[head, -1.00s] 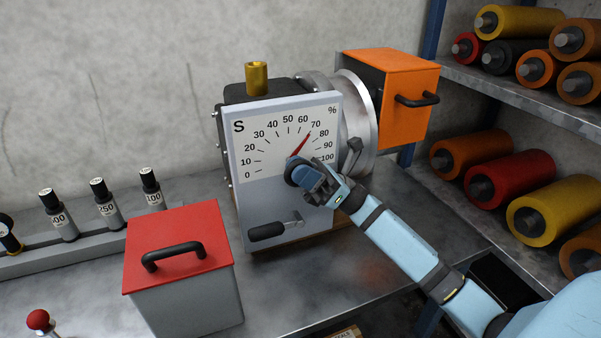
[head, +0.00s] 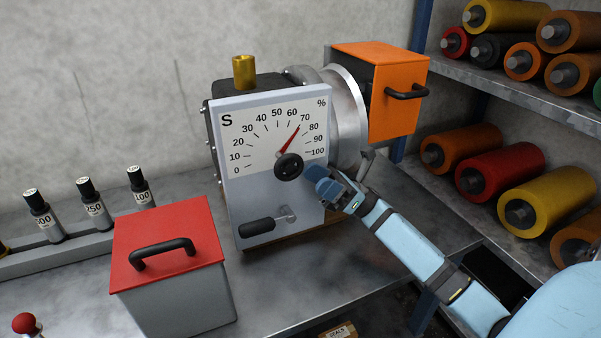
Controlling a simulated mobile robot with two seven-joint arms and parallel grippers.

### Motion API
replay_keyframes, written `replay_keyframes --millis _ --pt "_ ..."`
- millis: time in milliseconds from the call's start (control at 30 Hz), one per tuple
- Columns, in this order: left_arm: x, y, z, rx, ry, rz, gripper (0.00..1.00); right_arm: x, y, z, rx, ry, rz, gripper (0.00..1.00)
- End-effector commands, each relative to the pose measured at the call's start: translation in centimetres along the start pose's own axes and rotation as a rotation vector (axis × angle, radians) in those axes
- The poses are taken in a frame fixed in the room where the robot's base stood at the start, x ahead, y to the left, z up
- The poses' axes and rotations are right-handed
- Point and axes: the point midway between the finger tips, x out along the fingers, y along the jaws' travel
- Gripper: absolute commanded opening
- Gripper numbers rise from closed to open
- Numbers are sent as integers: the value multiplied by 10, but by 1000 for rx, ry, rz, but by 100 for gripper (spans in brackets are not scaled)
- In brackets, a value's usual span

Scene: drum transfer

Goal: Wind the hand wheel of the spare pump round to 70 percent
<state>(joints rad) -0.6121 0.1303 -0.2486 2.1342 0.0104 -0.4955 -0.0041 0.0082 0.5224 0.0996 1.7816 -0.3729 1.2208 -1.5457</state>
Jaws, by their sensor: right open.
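The spare pump (head: 240,195) is a dark housing with a grey front plate marked S and a percent dial (head: 262,140) from 0 to 100. Its red needle (head: 291,138) points at about the 70 mark. The wheel's turned angle itself is hard to read. My left gripper is not in view.
A lever with a black grip (head: 258,228) is low on the plate. A red-lidded box (head: 165,235) stands front left, with several labelled black-capped bottles (head: 92,203) behind. An orange box (head: 385,95) is at the pump's right. Shelves of rollers (head: 505,175) stand at the right.

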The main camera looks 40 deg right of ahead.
Motion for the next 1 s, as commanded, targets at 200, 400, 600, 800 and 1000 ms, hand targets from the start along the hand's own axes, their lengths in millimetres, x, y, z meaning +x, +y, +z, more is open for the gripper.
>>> replay_keyframes --millis 200,400,600,800,1000 --pt "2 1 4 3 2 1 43 -41 0 -1 1 -1 -2 47" --pt "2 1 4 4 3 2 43 -56 0 0 1 -1 0 47" --pt "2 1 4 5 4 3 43 -57 0 0 0 -1 1 47" --pt "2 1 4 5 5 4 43 -57 0 0 0 -1 1 47" --pt "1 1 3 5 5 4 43 -56 0 1 0 -1 1 47"
